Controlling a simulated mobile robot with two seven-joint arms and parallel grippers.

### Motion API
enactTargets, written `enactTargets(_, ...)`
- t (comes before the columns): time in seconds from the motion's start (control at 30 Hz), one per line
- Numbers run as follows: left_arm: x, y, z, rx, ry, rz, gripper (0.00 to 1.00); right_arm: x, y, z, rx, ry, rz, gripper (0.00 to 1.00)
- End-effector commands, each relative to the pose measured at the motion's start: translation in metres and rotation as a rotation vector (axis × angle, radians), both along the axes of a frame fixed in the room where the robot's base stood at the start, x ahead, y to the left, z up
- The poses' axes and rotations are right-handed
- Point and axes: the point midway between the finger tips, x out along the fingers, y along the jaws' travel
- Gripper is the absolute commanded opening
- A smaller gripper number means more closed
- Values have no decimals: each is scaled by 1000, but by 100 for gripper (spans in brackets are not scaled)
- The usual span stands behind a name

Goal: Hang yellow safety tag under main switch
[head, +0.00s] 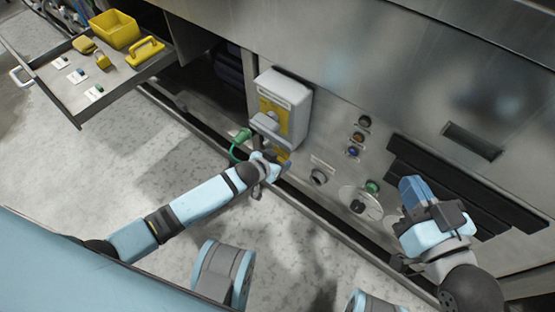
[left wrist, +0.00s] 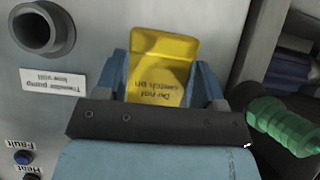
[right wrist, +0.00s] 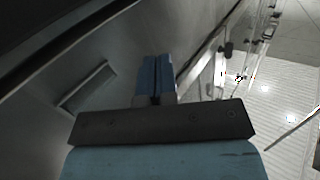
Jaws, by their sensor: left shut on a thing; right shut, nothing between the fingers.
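The main switch (head: 283,104) is a grey box on the steel panel, with a yellow plate and a grey handle. The yellow safety tag (left wrist: 163,52) reads "Do not switch on", upside down in the left wrist view. My left gripper (head: 268,160) is shut on the tag, its blue fingers at the tag's sides. The gripper is just below the switch box. In the head view the tag is small and partly hidden, and I cannot tell whether it touches the switch. My right gripper (head: 412,190) is shut and empty, in front of the panel at right; its fingers meet in the right wrist view (right wrist: 157,78).
A green connector (head: 243,135) with a cable is close to the left gripper. Buttons (head: 358,137), a socket (head: 319,177) and a knob (head: 358,206) stand out right of it. An open drawer (head: 60,95) at upper left holds a yellow bin (head: 115,30) and small parts.

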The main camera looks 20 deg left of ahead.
Motion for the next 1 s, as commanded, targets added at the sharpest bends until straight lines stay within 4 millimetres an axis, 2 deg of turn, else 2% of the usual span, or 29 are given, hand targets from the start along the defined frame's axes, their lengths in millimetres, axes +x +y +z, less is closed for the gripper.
enactTargets(0.2, 0, 0, 0, 0, 0, 0, 40, 2, 0, 1, -4, -6, 1, 0)
enactTargets(0.23, 0, 0, 0, 0, 0, 0, 70, 2, -1, 2, -5, -8, 1, 0)
enactTargets(0.33, 0, 0, 0, 0, 0, 0, 93, 3, -1, 3, -6, -12, 1, 0)
enactTargets(0.67, -3, 1, 2, 0, 1, 0, 93, 4, -1, 7, -6, -17, 3, 0)
enactTargets(0.87, -25, 9, 22, 0, 2, -1, 93, -2, 1, 13, 26, 52, 11, 0)
enactTargets(1.0, -51, 18, 41, 0, 2, -1, 93, -10, 6, 16, 79, 104, -3, 0)
